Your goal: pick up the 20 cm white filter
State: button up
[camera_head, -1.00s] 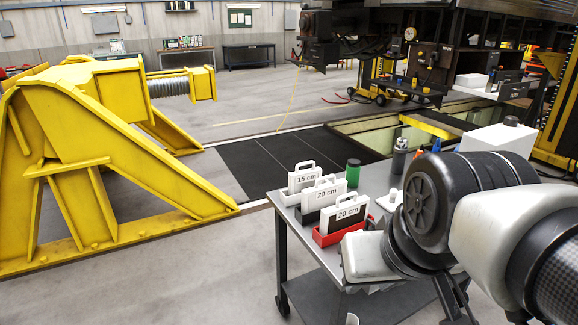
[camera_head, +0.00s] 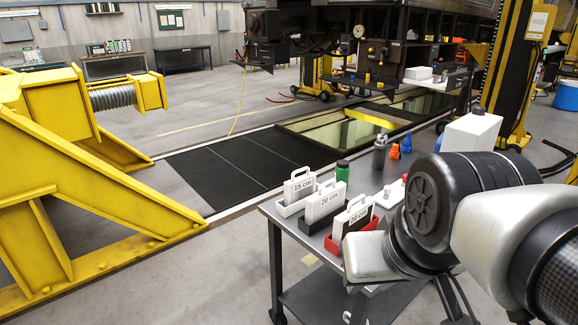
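Three white handled filters stand upright in a row on a grey cart (camera_head: 272,208). The farthest is labelled 15 cm (camera_head: 299,188), in a white holder (camera_head: 289,208). The middle one is labelled 20 cm (camera_head: 322,203), in a dark holder (camera_head: 311,225). The nearest, also labelled 20 cm (camera_head: 352,220), is in a red holder (camera_head: 334,246) and partly hidden by my arm. My arm reaches in from the right over the cart's near side. My gripper's fingers do not show, so I cannot see whether they hold anything.
A green-capped container (camera_head: 342,171), a grey bottle (camera_head: 379,153), orange and blue items (camera_head: 395,151) and a white box (camera_head: 470,133) stand on the cart. A large yellow frame (camera_head: 75,190) fills the left. Open floor lies between it and the cart.

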aim_at(323, 204)
jog(key=i+j+z, duration=0.15)
jog(key=j, duration=0.25)
jog(key=i+j+z, duration=0.15)
jog(key=j, duration=0.25)
jog(key=i+j+z, duration=0.15)
jog(key=j, duration=0.3)
jog(key=i+j+z, duration=0.15)
jog(key=j, duration=0.25)
jog(key=j+z, duration=0.15)
jog(key=j, duration=0.3)
jog(key=i+j+z, duration=0.15)
jog(key=j, duration=0.2)
jog(key=i+j+z, duration=0.1)
jog(key=j, duration=0.25)
jog(key=i+j+z, duration=0.15)
jog(key=j, duration=0.2)
